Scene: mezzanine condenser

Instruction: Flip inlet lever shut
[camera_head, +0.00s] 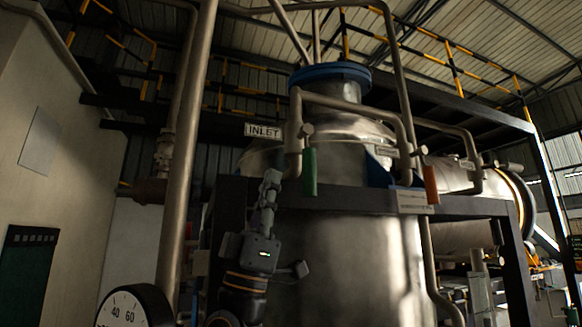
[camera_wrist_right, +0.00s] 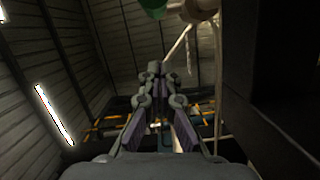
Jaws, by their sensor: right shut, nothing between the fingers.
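The green inlet lever (camera_head: 310,172) hangs straight down from its pipe valve (camera_head: 306,131), just right of the white INLET sign (camera_head: 262,130). My right gripper (camera_head: 271,176) points up, left of the lever and apart from it. Its fingers are shut and empty. In the right wrist view the shut fingertips (camera_wrist_right: 154,68) sit below the green lever end (camera_wrist_right: 153,8), which is cut by the top edge. My left gripper is not in view.
A second, orange lever (camera_head: 431,185) hangs to the right beside a white plate (camera_head: 412,201). The steel vessel (camera_head: 345,265) and a dark frame beam (camera_head: 460,206) stand close to my right arm. A thick vertical pipe (camera_head: 184,180) and a round gauge (camera_head: 132,308) are at left.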

